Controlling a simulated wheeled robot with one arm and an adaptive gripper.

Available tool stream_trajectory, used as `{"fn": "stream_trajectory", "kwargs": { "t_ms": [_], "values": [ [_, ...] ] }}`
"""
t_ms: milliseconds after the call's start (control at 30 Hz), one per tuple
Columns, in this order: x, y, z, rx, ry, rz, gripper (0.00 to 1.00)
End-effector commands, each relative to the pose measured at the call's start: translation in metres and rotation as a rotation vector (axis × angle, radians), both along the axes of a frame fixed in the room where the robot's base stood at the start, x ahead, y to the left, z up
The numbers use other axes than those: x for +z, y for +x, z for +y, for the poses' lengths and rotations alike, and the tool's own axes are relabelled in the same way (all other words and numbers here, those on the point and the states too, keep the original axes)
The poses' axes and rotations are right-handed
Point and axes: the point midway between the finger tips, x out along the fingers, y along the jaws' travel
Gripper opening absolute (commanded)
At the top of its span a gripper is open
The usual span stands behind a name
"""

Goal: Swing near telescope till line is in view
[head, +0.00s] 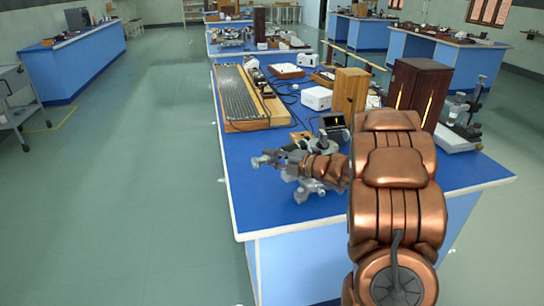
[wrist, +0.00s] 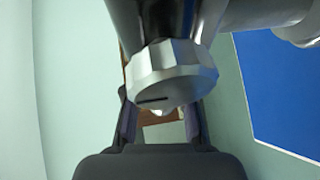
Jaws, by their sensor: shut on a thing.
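The spectrometer (head: 311,187), a grey metal instrument, stands near the front of the blue bench, partly hidden by my arm. In the wrist view the near telescope (wrist: 172,78) shows as a dark tube ending in a silver ridged ring. My gripper (wrist: 160,116) has a finger on each side of this end and is shut on it. In the head view my gripper is small and hard to tell from the instrument. A small dark screen (head: 333,122) behind the spectrometer shows a faint yellowish mark; whether it is a line is too small to tell.
A dark wooden lamp box (head: 419,86) with glowing slits and a lighter wooden box (head: 350,92) stand behind my arm. The floor (head: 130,190) left of the bench is clear.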

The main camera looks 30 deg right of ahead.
Motion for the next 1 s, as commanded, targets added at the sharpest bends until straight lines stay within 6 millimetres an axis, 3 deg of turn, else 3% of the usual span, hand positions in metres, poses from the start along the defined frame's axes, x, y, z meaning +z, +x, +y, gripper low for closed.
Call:
{"fn": "stream_trajectory", "kwargs": {
  "t_ms": [333, 367, 600, 1000],
  "values": [
    [0.0023, -0.0015, 0.0009, 0.009, 0.003, -0.003, 0.00],
    [0.0023, -0.0014, 0.0010, 0.010, 0.003, -0.003, 0.25],
    [0.0007, -0.0017, 0.0010, 0.009, 0.003, -0.001, 0.50],
    [0.0006, -0.0052, -0.0025, 0.006, 0.003, 0.001, 0.51]
  ]
}}
